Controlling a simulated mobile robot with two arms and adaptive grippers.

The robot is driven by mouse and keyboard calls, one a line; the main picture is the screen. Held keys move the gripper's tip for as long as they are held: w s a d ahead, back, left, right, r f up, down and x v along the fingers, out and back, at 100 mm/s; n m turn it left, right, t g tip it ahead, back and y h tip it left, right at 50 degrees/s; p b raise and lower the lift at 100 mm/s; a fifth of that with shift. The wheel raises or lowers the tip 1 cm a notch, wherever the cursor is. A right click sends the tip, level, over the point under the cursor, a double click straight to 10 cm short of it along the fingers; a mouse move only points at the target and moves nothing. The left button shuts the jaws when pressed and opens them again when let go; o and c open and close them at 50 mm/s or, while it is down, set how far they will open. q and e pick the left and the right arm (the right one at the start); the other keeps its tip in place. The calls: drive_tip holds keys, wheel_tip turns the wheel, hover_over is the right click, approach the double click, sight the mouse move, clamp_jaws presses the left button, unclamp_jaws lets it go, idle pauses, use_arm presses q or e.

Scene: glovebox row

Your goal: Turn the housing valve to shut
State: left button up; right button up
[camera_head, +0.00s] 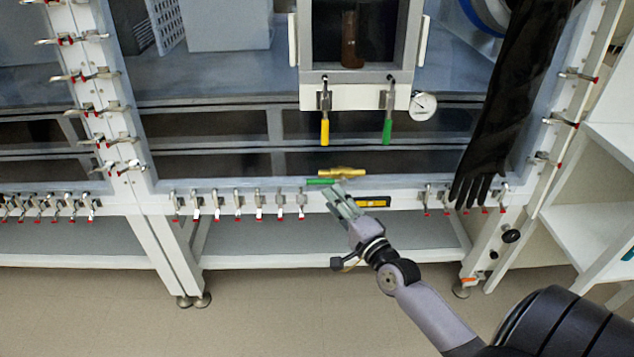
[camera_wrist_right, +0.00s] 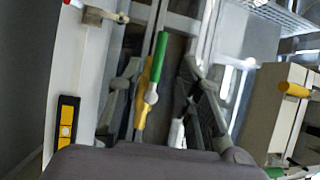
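The housing valve is a brass body (camera_head: 345,172) with a green lever (camera_head: 319,181) on the front rail of the glovebox. In the head view the lever points left, roughly along the body. My right gripper (camera_head: 338,196) is just below and in front of the valve, its fingers pointing up toward it. In the right wrist view the green lever (camera_wrist_right: 158,62) and brass body (camera_wrist_right: 141,108) appear between the two spread fingers (camera_wrist_right: 163,97). The gripper looks open; I see no clear contact. My left gripper is out of view.
A yellow-and-black label (camera_head: 372,202) is right of the gripper. Several clamps (camera_head: 238,204) line the rail. Above are a yellow-handled valve (camera_head: 325,131), a green-handled valve (camera_head: 387,131) and a gauge (camera_head: 422,106). A black glove (camera_head: 500,110) hangs at right. Floor in front is clear.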

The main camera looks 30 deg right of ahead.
sight(317, 180)
drive_tip(key=w, duration=0.7)
drive_tip(key=shift+w+d+r, duration=0.15)
drive_tip(key=shift+w+r, duration=0.05)
drive_tip(key=shift+w+b, duration=0.25)
drive_tip(key=shift+b, duration=0.05)
drive_tip(key=shift+w, duration=0.1)
drive_tip(key=c, duration=0.4)
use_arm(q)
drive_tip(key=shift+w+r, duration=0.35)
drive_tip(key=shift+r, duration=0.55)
use_arm(e)
clamp_jaws()
